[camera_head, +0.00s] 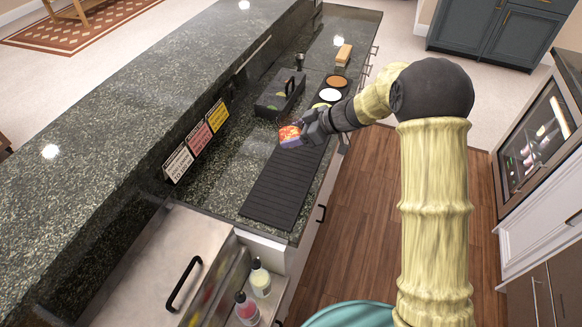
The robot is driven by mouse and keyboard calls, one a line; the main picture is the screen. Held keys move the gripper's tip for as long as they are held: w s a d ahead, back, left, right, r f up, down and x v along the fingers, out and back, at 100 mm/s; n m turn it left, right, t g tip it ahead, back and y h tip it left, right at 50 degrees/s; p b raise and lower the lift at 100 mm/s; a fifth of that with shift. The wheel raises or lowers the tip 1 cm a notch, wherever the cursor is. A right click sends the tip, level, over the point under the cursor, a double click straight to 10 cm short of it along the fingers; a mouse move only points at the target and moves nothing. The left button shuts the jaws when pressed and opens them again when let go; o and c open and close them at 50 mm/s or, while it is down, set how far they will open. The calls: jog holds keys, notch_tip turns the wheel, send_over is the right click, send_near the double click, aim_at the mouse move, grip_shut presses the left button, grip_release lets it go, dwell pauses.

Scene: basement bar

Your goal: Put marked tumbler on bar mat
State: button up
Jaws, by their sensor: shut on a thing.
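My gripper (303,130) is shut on a small tumbler (289,135) with orange and purple colouring. It holds the tumbler over or at the far part of the black ribbed bar mat (272,200). I cannot tell whether the tumbler touches the mat. The mat lies lengthwise on the dark granite counter, and its near part is bare. My arm comes in from the right, and the gripper hides part of the mat's far end.
A black caddy (280,97) stands just beyond the tumbler. Several round dishes, one with white contents (331,95), sit behind my gripper. Three small signs (196,138) lean on the raised bar ledge at left. Bottles (260,279) stand in a well below the near counter edge.

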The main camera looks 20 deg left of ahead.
jog(key=shift+s+f, duration=0.1)
jog(key=shift+s, duration=0.05)
send_over(295, 168)
notch_tip(295, 168, down, 5)
jog(key=shift+s+f, duration=0.1)
jog(key=shift+f, duration=0.35)
jog(key=shift+a, duration=0.1)
notch_tip(295, 168, down, 3)
jog(key=shift+f, duration=0.1)
jog(key=shift+w+f, duration=0.2)
jog(key=shift+f, duration=0.1)
jog(key=shift+s, duration=0.1)
